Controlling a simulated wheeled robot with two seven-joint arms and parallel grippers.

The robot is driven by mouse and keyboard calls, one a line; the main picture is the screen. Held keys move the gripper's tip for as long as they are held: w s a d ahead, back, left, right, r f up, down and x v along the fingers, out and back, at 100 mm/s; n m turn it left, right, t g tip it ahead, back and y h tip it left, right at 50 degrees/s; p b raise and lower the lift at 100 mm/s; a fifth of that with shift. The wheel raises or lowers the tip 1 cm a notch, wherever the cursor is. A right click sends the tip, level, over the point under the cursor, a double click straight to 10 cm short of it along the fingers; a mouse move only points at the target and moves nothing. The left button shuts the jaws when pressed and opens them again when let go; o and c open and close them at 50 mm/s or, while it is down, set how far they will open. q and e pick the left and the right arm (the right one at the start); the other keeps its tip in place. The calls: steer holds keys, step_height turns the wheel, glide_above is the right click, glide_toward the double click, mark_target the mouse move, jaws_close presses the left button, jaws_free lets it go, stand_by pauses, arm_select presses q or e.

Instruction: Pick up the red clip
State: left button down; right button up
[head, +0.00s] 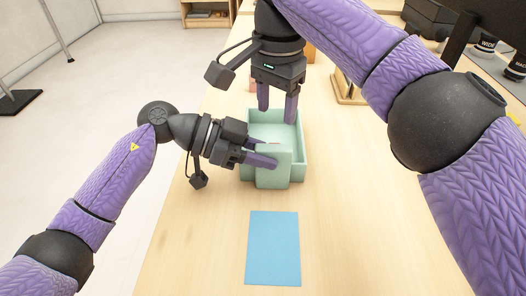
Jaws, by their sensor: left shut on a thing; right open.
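I cannot make out the red clip in the head view. A mint-green tray (300,160) stands on the table, and part of its inside is hidden by my grippers. A mint-green block (273,176) stands upright at the tray's front side. My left gripper (271,152) comes in from the left and is shut on the block's upper part. My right gripper (277,110) points down over the tray's far part. It is open, its two purple fingers apart, with nothing visible between them.
A blue sheet (273,248) lies flat on the wooden table (190,240) in front of the tray. A wooden stand (349,90) is behind to the right. Dark items, one a monitor-like panel, fill the back right. The table's left front is clear.

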mark_target(275, 145)
steer(key=shift+o, duration=1.2)
steer(key=shift+s+r+n, duration=0.15)
steer(key=shift+r+n, duration=0.1)
steer(key=shift+n, duration=0.35)
step_height(275, 145, down, 9)
steer(key=n+t, duration=0.1)
steer(key=n, duration=0.5)
steer(key=shift+f+t, duration=0.1)
steer(key=shift+t, duration=0.3)
